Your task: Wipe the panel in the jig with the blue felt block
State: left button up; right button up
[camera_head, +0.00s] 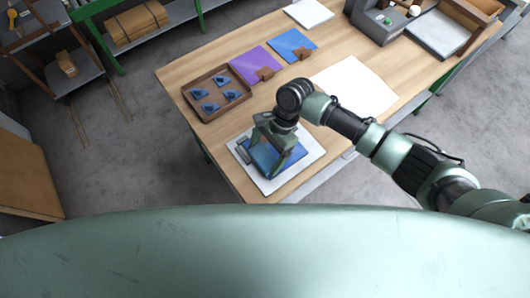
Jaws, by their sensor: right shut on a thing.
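A white jig plate (307,163) lies at the near left corner of the wooden table. My right gripper (270,158) reaches down over it from the right and is shut on the blue felt block (263,158). The block's blue surface shows between and beside the fingers, low over the plate. The gripper hides much of the block and of the panel under it, so I cannot tell the panel's outline or whether the block touches it. My left gripper is not in view.
A brown tray (245,97) with several small blue pieces stands behind the jig. A purple folder (256,63), a blue folder (291,45) and a white sheet (355,85) lie farther back. A grey machine (376,20) stands at the table's far side.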

jog(key=shift+f, duration=0.55)
